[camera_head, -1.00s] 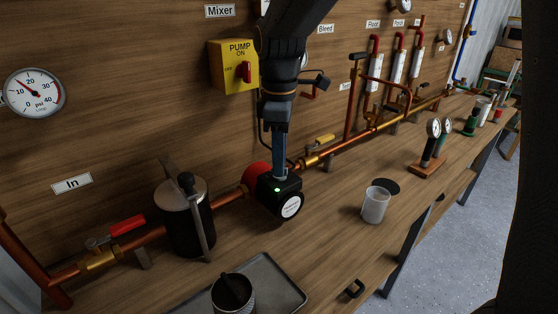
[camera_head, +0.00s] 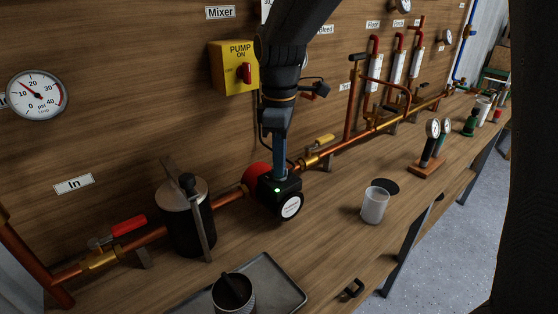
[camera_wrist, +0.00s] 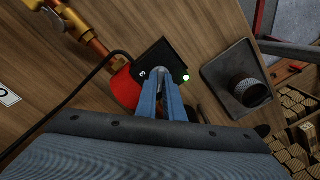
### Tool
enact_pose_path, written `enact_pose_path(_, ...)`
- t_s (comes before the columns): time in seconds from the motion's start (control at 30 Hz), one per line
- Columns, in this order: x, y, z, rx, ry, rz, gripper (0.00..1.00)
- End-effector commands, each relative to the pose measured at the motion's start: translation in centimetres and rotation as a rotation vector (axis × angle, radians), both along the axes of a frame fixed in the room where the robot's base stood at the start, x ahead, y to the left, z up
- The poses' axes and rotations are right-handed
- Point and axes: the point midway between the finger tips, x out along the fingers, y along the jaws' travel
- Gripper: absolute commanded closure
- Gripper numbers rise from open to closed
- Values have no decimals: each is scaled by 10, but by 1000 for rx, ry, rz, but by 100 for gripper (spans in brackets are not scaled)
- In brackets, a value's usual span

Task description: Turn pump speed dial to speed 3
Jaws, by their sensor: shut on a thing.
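The pump (camera_head: 257,176) has a red body and a black control box (camera_head: 289,186) with a green light and a round white label facing the front. My gripper (camera_head: 280,174) points down onto the top of the black box. In the wrist view my gripper's blue fingers (camera_wrist: 161,92) are closed together on the small grey speed dial (camera_wrist: 161,73) at the box's top face. The green light (camera_wrist: 185,78) shows right of the fingertips.
A yellow pump switch box (camera_head: 233,68) is on the wooden panel behind my arm. A black canister (camera_head: 189,220) stands left of the pump. A tray (camera_head: 276,278) with a metal cup is in front. A clear beaker (camera_head: 375,206) stands to the right on the bench.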

Motion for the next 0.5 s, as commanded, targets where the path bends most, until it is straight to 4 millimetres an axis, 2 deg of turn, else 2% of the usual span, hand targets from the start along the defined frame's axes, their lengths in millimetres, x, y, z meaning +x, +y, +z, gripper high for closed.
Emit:
enact_pose_path(0.27,-2,0,2,-1,3,-182,100)
enact_pose_path(0.5,-2,0,3,-1,4,-408,100)
